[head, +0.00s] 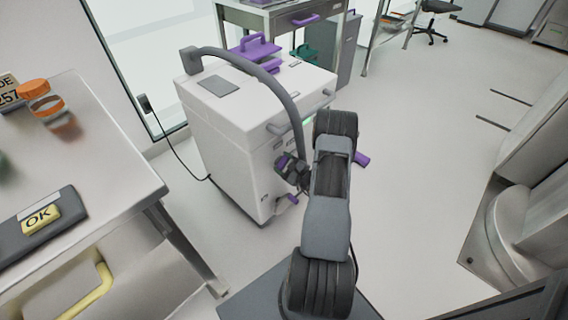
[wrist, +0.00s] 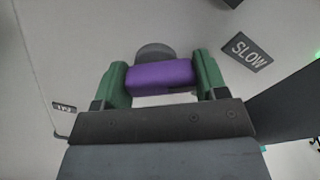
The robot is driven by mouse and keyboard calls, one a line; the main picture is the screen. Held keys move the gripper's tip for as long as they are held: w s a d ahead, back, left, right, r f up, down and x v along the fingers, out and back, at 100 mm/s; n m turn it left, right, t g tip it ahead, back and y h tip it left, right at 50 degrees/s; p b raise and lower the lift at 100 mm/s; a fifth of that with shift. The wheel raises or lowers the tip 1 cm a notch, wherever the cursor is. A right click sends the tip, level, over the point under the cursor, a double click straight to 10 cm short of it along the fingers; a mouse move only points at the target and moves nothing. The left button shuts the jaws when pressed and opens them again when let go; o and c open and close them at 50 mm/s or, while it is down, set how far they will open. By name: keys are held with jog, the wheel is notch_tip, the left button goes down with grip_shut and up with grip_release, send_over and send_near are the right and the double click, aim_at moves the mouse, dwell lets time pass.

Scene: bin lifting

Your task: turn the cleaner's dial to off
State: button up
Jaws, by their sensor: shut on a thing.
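The cleaner (head: 232,118) is a white box-shaped machine with a grey hose arching over its top, in the middle of the head view. My gripper (head: 285,166) is at its front face. In the wrist view my gripper (wrist: 160,82) has its two green fingers closed on the two ends of the dial's purple bar (wrist: 160,75). A grey round part shows behind the bar. A dark SLOW label (wrist: 247,52) is to the right of the dial, and a small label (wrist: 63,107), too small to read, is at lower left. My gripper hides part of the dial.
A table (head: 122,180) with orange-lidded jars and an OK sign stands at left. A cord runs from the cleaner to a wall socket (head: 145,103). A desk (head: 262,18) stands behind the cleaner. The floor right of my arm is clear.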

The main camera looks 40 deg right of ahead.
jog(key=shift+c, duration=1.3)
jog(key=shift+n, duration=0.3)
jog(key=shift+f+n+b, duration=0.15)
jog(key=shift+n+b, duration=0.75)
jog(key=shift+b, duration=0.2)
jog(key=n+b, duration=0.4)
jog(key=shift+a, duration=0.1)
jog(key=shift+n+b, duration=1.65)
jog(key=shift+n, duration=0.15)
jog(key=o, duration=0.9)
jog(key=shift+r, duration=0.2)
